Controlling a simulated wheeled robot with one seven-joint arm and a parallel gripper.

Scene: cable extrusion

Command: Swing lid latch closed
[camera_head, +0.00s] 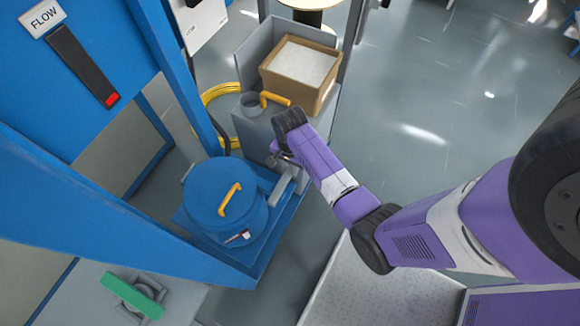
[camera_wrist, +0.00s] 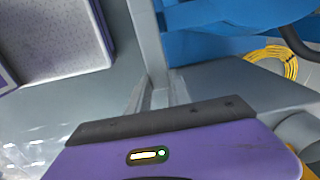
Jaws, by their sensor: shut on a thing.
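A round blue vessel with a blue lid (camera_head: 213,187) stands on a blue base in the head view. The lid lies flat on it and has a yellow handle (camera_head: 230,199). A grey latch bar (camera_head: 285,183) sits at the right side of the vessel. My gripper (camera_head: 284,164) is at the upper end of this bar. In the wrist view, my gripper (camera_wrist: 156,97) is shut on a grey bar (camera_wrist: 146,35), which looks like the latch. Blue surfaces (camera_wrist: 235,12) of the vessel show at the top of the wrist view. My wrist hides part of the contact.
A blue frame (camera_head: 180,75) stands at left. Open floor (camera_head: 440,110) lies right.

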